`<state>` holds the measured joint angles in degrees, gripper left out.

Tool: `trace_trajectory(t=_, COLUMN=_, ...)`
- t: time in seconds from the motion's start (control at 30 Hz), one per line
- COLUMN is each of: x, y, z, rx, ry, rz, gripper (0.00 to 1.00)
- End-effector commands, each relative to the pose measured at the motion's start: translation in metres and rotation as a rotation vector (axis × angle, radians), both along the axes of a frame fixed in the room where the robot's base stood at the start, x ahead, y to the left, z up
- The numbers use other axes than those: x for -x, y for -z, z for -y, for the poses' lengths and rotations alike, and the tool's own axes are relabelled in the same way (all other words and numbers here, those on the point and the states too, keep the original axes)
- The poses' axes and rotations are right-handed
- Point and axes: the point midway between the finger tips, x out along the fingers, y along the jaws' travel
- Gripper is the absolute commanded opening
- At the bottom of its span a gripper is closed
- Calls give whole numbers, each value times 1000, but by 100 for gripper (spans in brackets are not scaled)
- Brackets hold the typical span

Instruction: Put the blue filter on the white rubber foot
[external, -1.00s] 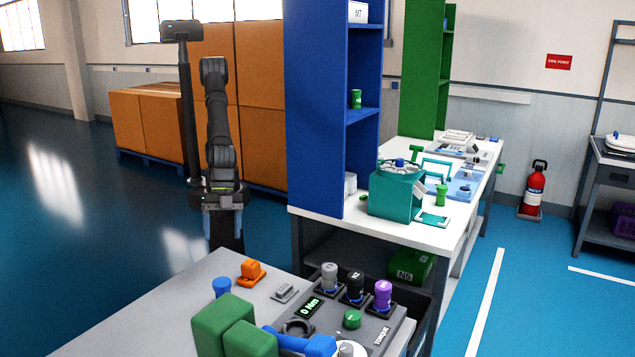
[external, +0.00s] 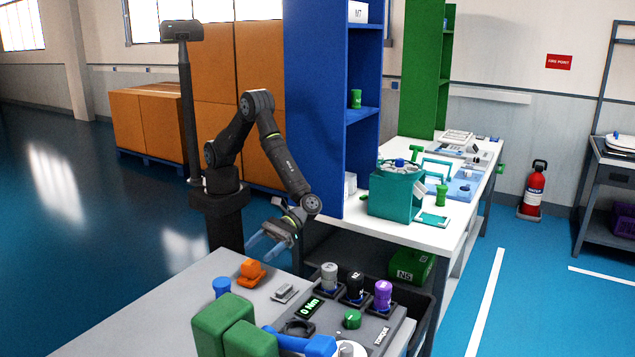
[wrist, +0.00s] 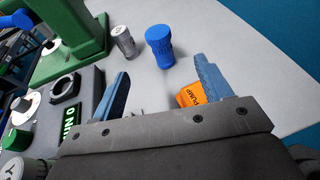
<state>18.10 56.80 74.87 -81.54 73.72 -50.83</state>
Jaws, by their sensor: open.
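The blue filter (external: 221,287) stands upright on the grey bench top at its left side, partly behind a green block. In the wrist view the blue filter (wrist: 160,45) stands beyond my fingertips, with a wider ribbed top. A small grey cylinder with a pale top (wrist: 123,42) stands just left of it; I cannot tell whether this is the white rubber foot. My gripper (external: 259,251) is open and empty above the far edge of the bench, apart from the filter. Its two blue fingers (wrist: 160,70) show spread in the wrist view.
An orange pump part (external: 251,272) sits below my gripper, near a grey block (external: 285,292). A green fixture (external: 235,330) stands at the front. A torque console (external: 340,325) with grey, black and purple knobs is at right. Bare bench lies left of the filter.

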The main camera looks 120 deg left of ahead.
Motion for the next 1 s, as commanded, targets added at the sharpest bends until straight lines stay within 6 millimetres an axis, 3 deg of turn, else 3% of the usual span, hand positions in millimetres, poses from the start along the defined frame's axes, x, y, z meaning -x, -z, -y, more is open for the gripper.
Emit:
trace_trajectory(t=0.4, x=18, y=27, z=84, rx=-2, ry=5, rz=3, gripper=71)
trace_trajectory(t=0.77, x=21, y=35, z=108, rx=-3, ry=4, rz=5, gripper=71)
trace_trajectory(t=1.0, x=24, y=48, z=141, rx=-4, ry=5, rz=5, gripper=71)
